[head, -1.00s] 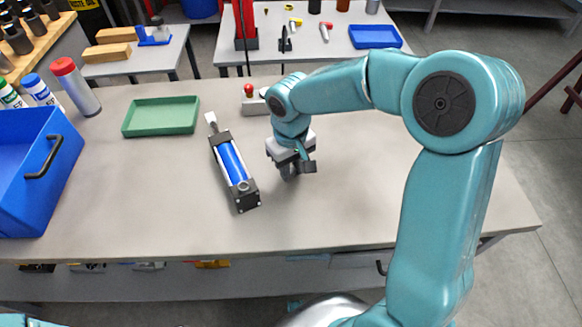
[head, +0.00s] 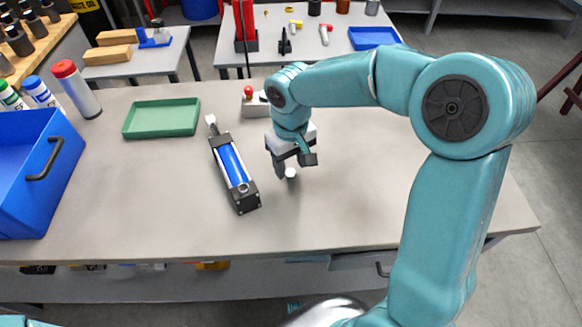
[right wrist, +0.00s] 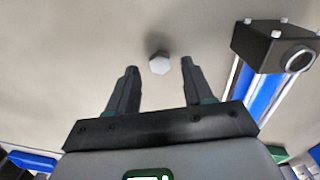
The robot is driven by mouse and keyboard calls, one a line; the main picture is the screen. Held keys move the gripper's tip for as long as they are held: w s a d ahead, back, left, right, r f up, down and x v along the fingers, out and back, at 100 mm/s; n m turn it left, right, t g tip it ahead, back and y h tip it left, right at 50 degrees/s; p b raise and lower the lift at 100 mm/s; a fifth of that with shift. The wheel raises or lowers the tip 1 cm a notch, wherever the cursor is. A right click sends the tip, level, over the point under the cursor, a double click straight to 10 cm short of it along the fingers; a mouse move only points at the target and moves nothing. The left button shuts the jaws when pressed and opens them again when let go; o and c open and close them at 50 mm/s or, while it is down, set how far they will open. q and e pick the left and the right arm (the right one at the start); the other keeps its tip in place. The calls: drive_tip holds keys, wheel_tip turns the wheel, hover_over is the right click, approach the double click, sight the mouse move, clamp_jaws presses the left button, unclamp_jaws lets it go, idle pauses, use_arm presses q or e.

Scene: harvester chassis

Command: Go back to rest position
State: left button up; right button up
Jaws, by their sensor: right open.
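My right gripper (head: 294,168) hangs over the middle of the table, to the right of the blue cylinder. In the right wrist view its two fingers (right wrist: 156,85) are apart with nothing between them. A small white hexagonal piece (head: 290,173) stands on the table just beyond the fingertips; it also shows in the right wrist view (right wrist: 159,63). My left gripper is not in view.
A blue hydraulic cylinder (head: 233,166) with dark end blocks lies close left of the gripper. A green tray (head: 162,117), a blue bin (head: 30,170) and a red-capped bottle (head: 77,90) stand further left. A box with a red button (head: 251,105) is behind. The table's right side is clear.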

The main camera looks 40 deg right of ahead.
wheel_tip(320, 180, up, 9)
drive_tip(key=shift+r+p, duration=0.2)
drive_tip(key=shift+p, duration=0.25)
